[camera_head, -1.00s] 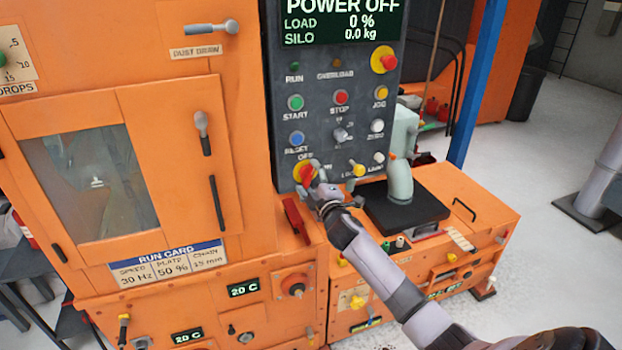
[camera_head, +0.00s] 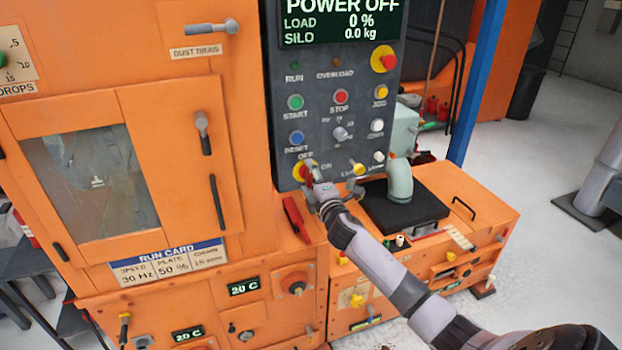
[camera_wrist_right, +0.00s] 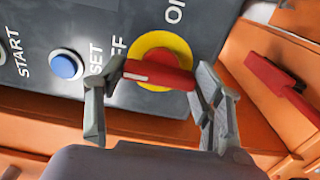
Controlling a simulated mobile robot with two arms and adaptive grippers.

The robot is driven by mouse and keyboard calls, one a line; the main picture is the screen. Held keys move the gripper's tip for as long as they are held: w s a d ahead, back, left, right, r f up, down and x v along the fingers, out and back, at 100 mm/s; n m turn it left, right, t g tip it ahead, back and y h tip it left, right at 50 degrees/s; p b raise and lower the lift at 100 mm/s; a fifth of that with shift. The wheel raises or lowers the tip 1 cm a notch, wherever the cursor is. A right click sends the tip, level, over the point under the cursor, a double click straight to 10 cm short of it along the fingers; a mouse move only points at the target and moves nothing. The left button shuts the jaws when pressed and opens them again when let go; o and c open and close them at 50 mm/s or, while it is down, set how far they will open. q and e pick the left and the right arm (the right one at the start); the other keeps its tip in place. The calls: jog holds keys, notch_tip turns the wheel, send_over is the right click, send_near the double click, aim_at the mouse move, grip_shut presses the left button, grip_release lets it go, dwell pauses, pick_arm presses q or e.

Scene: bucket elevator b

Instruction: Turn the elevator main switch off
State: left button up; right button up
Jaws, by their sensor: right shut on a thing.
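The main switch is a red handle (camera_wrist_right: 160,75) on a yellow round plate (camera_wrist_right: 150,50), low on the dark control panel (camera_head: 335,110). It also shows in the head view as a red and yellow switch (camera_head: 304,172), partly hidden by my right gripper. The handle's white-marked end points toward the OFF lettering; the ON lettering is at another side. My right gripper (camera_wrist_right: 155,105) is shut on the handle, with one finger at each end. It also shows in the head view (camera_head: 328,190). The panel display (camera_head: 340,22) reads POWER OFF. My left gripper is not in view.
Above the switch are blue reset (camera_head: 297,138), green start (camera_head: 295,102) and red stop (camera_head: 341,97) buttons. A red-yellow emergency button (camera_head: 384,59) is at upper right. A loose-looking red lever (camera_head: 296,218) is below the switch. An orange cabinet (camera_head: 470,205) stands at right.

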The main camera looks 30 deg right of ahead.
jog(key=o, duration=1.1)
jog(key=shift+o, duration=0.2)
jog(key=shift+s, duration=0.15)
jog(key=v, duration=1.1)
jog(key=shift+s, duration=0.35)
jog(key=shift+f, duration=0.1)
